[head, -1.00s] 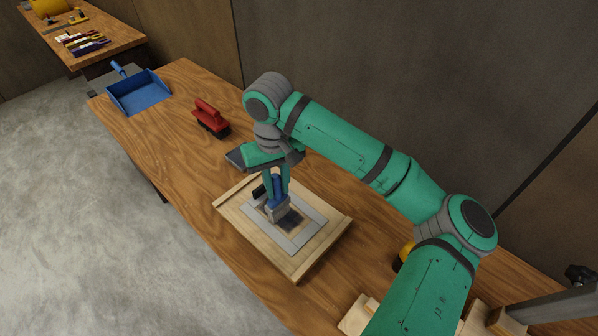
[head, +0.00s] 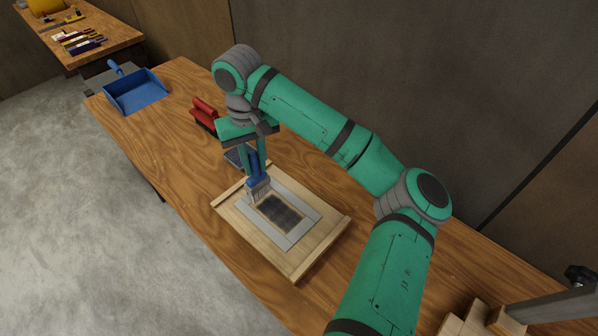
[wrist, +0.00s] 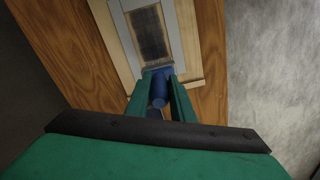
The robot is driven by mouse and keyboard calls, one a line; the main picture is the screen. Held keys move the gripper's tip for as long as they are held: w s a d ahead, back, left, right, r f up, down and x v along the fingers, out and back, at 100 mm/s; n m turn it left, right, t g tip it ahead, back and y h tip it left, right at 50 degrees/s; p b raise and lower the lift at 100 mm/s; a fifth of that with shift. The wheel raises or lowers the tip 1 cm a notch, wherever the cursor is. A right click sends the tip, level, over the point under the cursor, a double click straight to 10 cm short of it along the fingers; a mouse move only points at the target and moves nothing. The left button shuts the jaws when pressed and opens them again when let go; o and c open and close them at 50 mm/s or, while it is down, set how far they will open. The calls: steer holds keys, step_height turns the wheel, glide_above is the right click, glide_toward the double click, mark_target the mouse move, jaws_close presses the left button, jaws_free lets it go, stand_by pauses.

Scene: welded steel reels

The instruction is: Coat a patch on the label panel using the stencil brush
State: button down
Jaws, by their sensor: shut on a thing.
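The label panel (head: 309,257) is a pale wooden board with raised end strips, lying on the workbench. A grey frame (head: 292,240) on it surrounds a dark, streaky coated patch (head: 279,212). The patch also shows in the wrist view (wrist: 150,35). My gripper (head: 254,172) is shut on the blue handle of the stencil brush (head: 257,184), which also shows in the wrist view (wrist: 159,88). The brush is nearly upright, its bristles at the far left end of the patch. I cannot tell whether the bristles touch the surface.
A red-handled brush (head: 204,112) and a blue dustpan (head: 137,92) lie farther back on the workbench (head: 180,150). A dark flat piece (head: 234,157) lies behind the panel. Wooden blocks (head: 470,322) and a grey metal bar are at front right.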

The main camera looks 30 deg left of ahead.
mark_target(252, 155)
steer(key=shift+w+r, duration=0.15)
steer(key=shift+r, duration=2.5)
steer(key=shift+s+r, duration=0.15)
steer(key=shift+s, duration=0.1)
steer(key=shift+a, duration=0.1)
